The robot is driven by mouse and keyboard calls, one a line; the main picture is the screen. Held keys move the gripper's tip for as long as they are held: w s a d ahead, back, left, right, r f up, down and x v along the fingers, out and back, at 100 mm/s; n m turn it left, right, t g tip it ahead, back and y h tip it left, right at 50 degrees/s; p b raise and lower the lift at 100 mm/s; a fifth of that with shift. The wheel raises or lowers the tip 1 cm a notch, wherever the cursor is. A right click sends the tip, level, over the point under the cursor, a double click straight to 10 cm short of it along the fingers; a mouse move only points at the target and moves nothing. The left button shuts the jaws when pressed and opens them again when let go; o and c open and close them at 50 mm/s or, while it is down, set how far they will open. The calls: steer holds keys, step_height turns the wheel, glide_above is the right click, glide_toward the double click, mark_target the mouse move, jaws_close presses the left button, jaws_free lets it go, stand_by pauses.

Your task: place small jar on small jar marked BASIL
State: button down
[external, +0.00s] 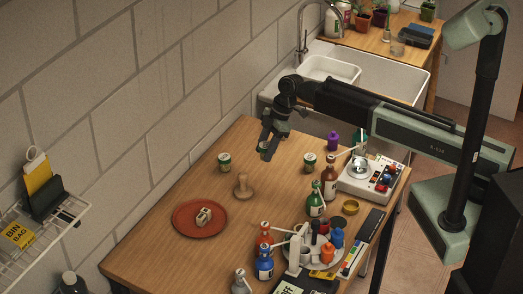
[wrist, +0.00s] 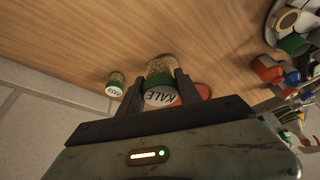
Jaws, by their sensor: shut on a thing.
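My gripper (external: 267,145) is shut on a small jar marked KALE (wrist: 160,84), with a white lid and green band, between its two fingers in the wrist view. The held jar is mostly hidden behind the fingers in the external view and hangs above the table. A second small jar (wrist: 115,84) stands on the table left of the held one in the wrist view; its lid lettering is small and seems to read BASIL. It appears to be the left jar (external: 224,162) near the wall in the external view. The two jars are apart.
Another similar jar (external: 310,162) stands to the right. Bottles, a round caddy and a control box (external: 372,180) crowd the right side. A block wall borders the left.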

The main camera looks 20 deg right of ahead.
steer(key=shift+s+a+r, duration=0.1)
steer(key=shift+s+a, duration=0.05)
steer(key=shift+w+a, duration=0.2)
steer(key=shift+w, duration=0.1)
steer(key=b, duration=0.2)
glide_toward(220, 158)
steer(key=shift+s+a+f, duration=0.45)
steer(key=shift+a+f, duration=0.2)
steer(key=shift+a, duration=0.15)
steer(key=f+b, duration=0.3)
steer(key=f, duration=0.1)
steer(key=shift+w+a+b, duration=0.25)
steer(key=shift+b, duration=0.1)
steer(key=shift+r, duration=0.25)
steer(key=shift+f, duration=0.3)
steer(key=c, duration=0.8)
jaws_free()
steer(key=shift+r, duration=0.15)
steer(key=shift+c, duration=0.2)
